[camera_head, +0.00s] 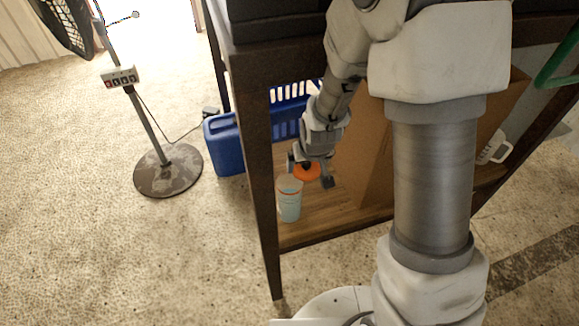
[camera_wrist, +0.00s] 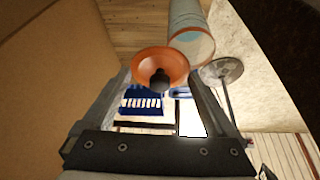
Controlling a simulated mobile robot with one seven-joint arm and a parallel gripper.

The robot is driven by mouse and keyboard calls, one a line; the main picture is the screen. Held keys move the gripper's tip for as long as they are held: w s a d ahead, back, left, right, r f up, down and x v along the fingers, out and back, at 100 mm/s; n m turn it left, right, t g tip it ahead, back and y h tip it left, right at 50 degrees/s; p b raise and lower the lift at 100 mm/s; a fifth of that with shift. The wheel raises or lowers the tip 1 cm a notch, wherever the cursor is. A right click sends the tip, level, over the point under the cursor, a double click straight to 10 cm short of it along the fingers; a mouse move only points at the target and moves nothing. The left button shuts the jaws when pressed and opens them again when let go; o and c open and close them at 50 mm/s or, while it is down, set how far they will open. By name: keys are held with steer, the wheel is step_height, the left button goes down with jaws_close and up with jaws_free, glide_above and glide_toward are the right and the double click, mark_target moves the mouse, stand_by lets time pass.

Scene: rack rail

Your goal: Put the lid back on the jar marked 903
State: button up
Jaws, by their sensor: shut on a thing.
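The orange lid (camera_head: 307,172) with a dark knob is held between the fingers of my gripper (camera_head: 309,167). In the wrist view the lid (camera_wrist: 147,62) shows its knob toward the camera, between the two fingers of my gripper (camera_wrist: 160,80). A pale blue jar (camera_head: 289,203) with an orange band near its top stands upright on the wooden shelf, just left of and nearer than the lid. The jar (camera_wrist: 187,15) also shows in the wrist view beside the lid, with its mouth uncovered. The lid appears apart from the jar. No number is legible on it.
A dark table-like frame's post (camera_head: 258,150) rises left of the jar, and a brown cardboard panel (camera_head: 365,155) stands to the right. A blue basket (camera_head: 285,125) is behind. A blue container (camera_head: 224,145) and a fan stand base (camera_head: 168,170) are on the floor outside.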

steer(key=a+r+n+b, duration=0.1)
steer(key=a+r+b, duration=0.2)
steer(key=a, duration=0.1)
step_height(320, 180, down, 6)
steer(key=b, duration=0.4)
steer(key=shift+s+y, duration=0.25)
steer(key=shift+y, duration=0.05)
steer(key=shift+s+f+b, duration=0.1)
steer(key=shift+f+b, duration=0.1)
steer(key=shift+b, duration=0.25)
stand_by(1.9)
stand_by(0.3)
steer(key=o, duration=1)
steer(key=shift+r, duration=0.1)
